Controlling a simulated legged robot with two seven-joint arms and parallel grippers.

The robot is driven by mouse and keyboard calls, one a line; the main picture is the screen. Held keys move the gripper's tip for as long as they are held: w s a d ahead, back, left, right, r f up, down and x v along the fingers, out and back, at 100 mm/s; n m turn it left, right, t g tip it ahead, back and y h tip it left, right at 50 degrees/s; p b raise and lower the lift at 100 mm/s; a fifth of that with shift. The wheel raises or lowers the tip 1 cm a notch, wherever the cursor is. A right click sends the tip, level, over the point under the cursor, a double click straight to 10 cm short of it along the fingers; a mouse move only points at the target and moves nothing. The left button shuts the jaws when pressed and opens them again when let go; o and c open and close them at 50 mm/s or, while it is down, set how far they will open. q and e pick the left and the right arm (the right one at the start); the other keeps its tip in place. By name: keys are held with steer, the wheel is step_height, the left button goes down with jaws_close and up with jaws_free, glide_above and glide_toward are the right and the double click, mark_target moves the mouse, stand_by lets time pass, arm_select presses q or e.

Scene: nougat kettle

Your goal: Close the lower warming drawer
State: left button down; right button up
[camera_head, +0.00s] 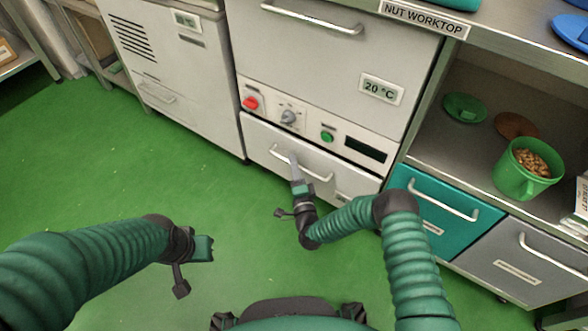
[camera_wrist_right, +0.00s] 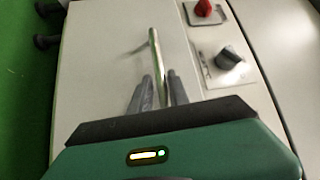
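The lower warming drawer (camera_head: 330,176) is the pale front under the control panel, with a bar handle (camera_head: 280,153). Its front seems to stand slightly out from the panel above; how far is hard to tell. In the right wrist view, the drawer front (camera_wrist_right: 95,75) fills the left and middle, and its handle (camera_wrist_right: 153,48) passes between my fingers. My right gripper (camera_head: 294,162) is at the handle, its grey fingers (camera_wrist_right: 160,90) close on both sides of the bar, seemingly shut on it. My left gripper (camera_head: 208,248) is over the green floor, away from the drawer; its fingers are unclear.
A control panel (camera_head: 310,128) with a red knob (camera_head: 250,103) sits above the drawer. A teal drawer (camera_head: 440,212) and a grey drawer (camera_head: 510,262) are to the right, beneath a shelf with a green mug (camera_head: 520,178) of nuts. The floor (camera_head: 120,185) at left is clear.

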steer(key=shift+r, duration=0.1)
steer(key=shift+c, duration=0.4)
jaws_close()
steer(key=shift+f, duration=0.2)
stand_by(0.7)
